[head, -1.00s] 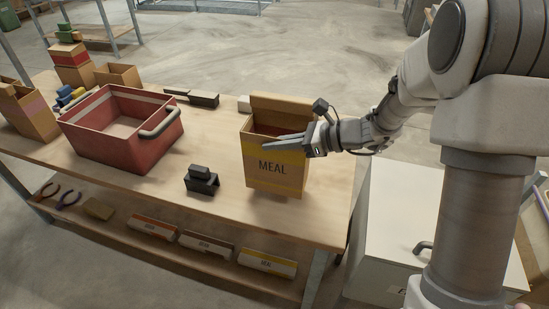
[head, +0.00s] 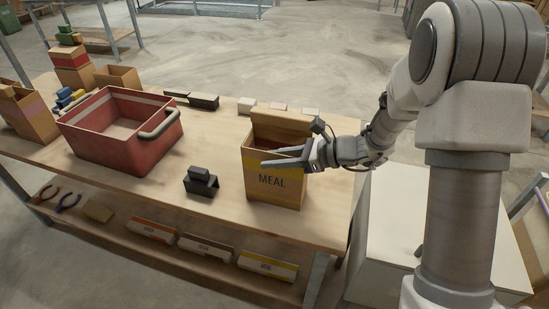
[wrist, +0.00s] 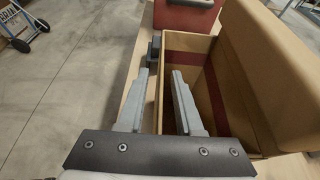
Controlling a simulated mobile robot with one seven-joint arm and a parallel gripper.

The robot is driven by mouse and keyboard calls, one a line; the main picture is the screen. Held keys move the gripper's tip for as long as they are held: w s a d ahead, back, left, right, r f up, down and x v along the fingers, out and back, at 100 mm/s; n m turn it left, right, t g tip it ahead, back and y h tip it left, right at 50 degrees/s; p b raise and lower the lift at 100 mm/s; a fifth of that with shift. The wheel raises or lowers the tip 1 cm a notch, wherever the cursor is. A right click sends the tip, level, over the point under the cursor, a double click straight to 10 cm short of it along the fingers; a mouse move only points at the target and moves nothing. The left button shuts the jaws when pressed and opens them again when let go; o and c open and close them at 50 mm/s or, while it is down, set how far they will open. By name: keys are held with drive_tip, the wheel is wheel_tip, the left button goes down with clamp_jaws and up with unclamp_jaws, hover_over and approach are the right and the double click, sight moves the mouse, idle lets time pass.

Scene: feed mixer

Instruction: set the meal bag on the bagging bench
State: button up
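The meal bag (head: 273,190), a tan open-topped bag with a yellow band and the word MEAL, stands upright on the wooden bagging bench (head: 130,185) near its right end. Its base appears to rest on the bench top. My gripper (head: 285,162) is at the bag's top from the right. In the wrist view, the fingers of my gripper (wrist: 160,72) are apart, one outside and one inside the near wall of the bag (wrist: 210,100), with gaps beside the wall. The bag's far flap stands up.
A black clip-like block (head: 201,182) stands left of the bag. A red crate (head: 120,150) with a grey handle is farther left. Small boxes (head: 280,107) line the back edge. A white cabinet (head: 385,230) is beside the bench's right end. Bare bench lies around the block.

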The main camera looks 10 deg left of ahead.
drive_tip(key=p+v, duration=0.1)
drive_tip(key=v, duration=1.1)
drive_tip(key=s+d+r+n+g+h, duration=0.1)
drive_tip(key=s+r+n+h, duration=0.2)
drive_tip(key=s+n, duration=0.35)
drive_tip(key=s+d+r+n+h, duration=0.2)
drive_tip(key=s+r+n+h, duration=0.25)
drive_tip(key=s, duration=0.35)
drive_tip(key=s+d+r+n+t+h, duration=0.3)
drive_tip(key=s+d+n+h, duration=0.3)
drive_tip(key=d+n, duration=0.2)
drive_tip(key=shift+d+r+n+t, duration=0.15)
drive_tip(key=shift+d+n+t, duration=0.15)
drive_tip(key=shift+t, duration=0.6)
drive_tip(key=shift+s, duration=0.1)
